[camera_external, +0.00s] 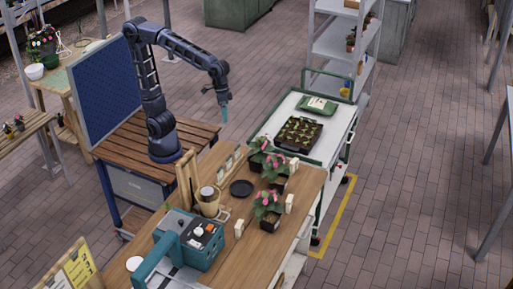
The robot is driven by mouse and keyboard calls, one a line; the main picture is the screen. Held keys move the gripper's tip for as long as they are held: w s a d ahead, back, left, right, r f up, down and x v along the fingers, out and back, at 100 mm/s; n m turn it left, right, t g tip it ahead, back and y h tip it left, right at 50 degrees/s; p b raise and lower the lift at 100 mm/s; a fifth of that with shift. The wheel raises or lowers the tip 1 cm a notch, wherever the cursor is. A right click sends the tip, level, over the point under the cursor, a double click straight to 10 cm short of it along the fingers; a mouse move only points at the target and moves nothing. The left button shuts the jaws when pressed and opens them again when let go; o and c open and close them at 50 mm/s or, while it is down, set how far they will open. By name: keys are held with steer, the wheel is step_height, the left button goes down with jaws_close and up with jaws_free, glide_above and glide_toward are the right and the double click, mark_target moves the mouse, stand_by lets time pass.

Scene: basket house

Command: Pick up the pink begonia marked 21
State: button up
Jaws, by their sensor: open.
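Three potted plants with pink flowers and dark pots stand on the wooden bench: a back one (260,150), a middle one (277,164) and a front one (267,204). Small white tags stand near them, one beside the middle plant (293,164), one right of the front plant (289,203) and one at its left (239,228). Their markings are too small to read, so I cannot tell which plant is 21. My gripper (224,113) is open and empty, pointing down, in the air behind and left of the plants, well apart from them.
A black saucer (241,188) lies left of the plants. A teal machine (190,245) and a brown and white container (208,200) stand on the bench's left part. A blue pegboard (98,88) stands behind my arm.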

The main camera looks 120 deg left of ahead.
steer(key=w+d+f+n, duration=0.2)
steer(key=w+d+n, duration=0.15)
steer(key=w, duration=0.65)
steer(key=n+g+h, duration=0.2)
steer(key=n+g, duration=0.1)
steer(key=n, duration=0.4)
glide_toward(270, 218)
steer(key=shift+w+a+f, duration=0.1)
steer(key=shift+a+f, duration=0.05)
steer(key=shift+a, duration=0.1)
steer(key=x, duration=0.5)
steer(key=shift+d+f, duration=0.15)
steer(key=shift+d+x, duration=0.15)
steer(key=shift+x, duration=1.1)
steer(key=shift+d+x, duration=0.15)
steer(key=shift+x, duration=1.15)
steer(key=c, duration=1.2)
steer(key=shift+r, duration=0.25)
